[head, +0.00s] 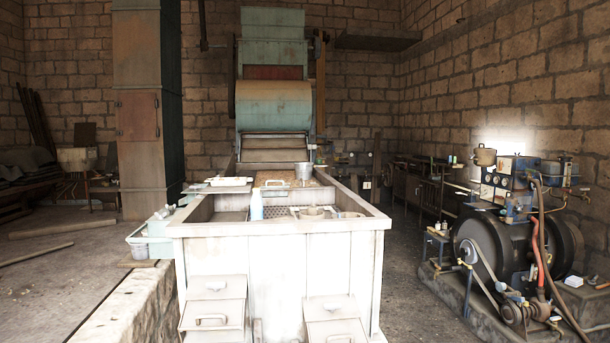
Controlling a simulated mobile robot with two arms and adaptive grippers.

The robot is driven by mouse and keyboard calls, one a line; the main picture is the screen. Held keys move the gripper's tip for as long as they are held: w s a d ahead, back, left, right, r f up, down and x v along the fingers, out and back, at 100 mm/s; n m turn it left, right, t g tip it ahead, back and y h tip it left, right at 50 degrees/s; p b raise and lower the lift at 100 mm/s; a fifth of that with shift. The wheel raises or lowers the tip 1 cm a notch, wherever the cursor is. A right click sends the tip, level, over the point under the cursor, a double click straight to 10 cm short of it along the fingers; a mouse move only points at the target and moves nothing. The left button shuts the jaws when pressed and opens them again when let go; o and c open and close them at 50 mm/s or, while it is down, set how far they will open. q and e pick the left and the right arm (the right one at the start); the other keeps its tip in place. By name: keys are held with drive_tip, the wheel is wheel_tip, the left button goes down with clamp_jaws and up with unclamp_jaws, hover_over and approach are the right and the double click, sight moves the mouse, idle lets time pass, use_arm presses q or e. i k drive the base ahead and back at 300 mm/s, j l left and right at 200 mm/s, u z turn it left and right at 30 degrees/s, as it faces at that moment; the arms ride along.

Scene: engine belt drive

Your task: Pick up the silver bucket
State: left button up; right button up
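A small silver bucket (304,172) stands upright at the back of the white machine's open top, right of the middle. Its base is too small to make out clearly. A second bucket-like pot (486,157), duller and brownish, sits on top of the engine at the right. Neither of my grippers shows in the head view.
The white machine (270,262) fills the middle, with a pale bottle (256,205), a white tray (229,181) and shallow dishes on top. The engine (510,235) stands at the right. A stone ledge (130,303) runs at the left. Floor between machine and engine looks clear.

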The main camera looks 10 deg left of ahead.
sight(302, 173)
drive_tip(key=i+l, duration=0.25)
drive_tip(key=i, duration=0.25)
drive_tip(key=i+l, duration=0.25)
drive_tip(key=i, duration=0.3)
drive_tip(key=i+l+u, duration=0.1)
drive_tip(key=i+l, duration=0.2)
drive_tip(key=i+l+u, duration=0.1)
drive_tip(key=i+l, duration=0.25)
drive_tip(key=i+l+u, duration=0.1)
drive_tip(key=i+l, duration=0.2)
drive_tip(key=i+l+u, duration=0.1)
drive_tip(key=i+l, duration=0.2)
drive_tip(key=l, duration=0.15)
drive_tip(key=i+l+u, duration=0.1)
drive_tip(key=i+l, duration=0.15)
drive_tip(key=l, duration=0.15)
drive_tip(key=i+l+u, duration=0.1)
drive_tip(key=i+l, duration=0.15)
drive_tip(key=l, duration=0.2)
drive_tip(key=i+l, duration=0.25)
drive_tip(key=l, duration=0.2)
drive_tip(key=i+l+u, duration=0.3)
drive_tip(key=i+l, duration=0.45)
drive_tip(key=i, duration=0.25)
drive_tip(key=i+l+u, duration=0.3)
drive_tip(key=i+l, duration=0.65)
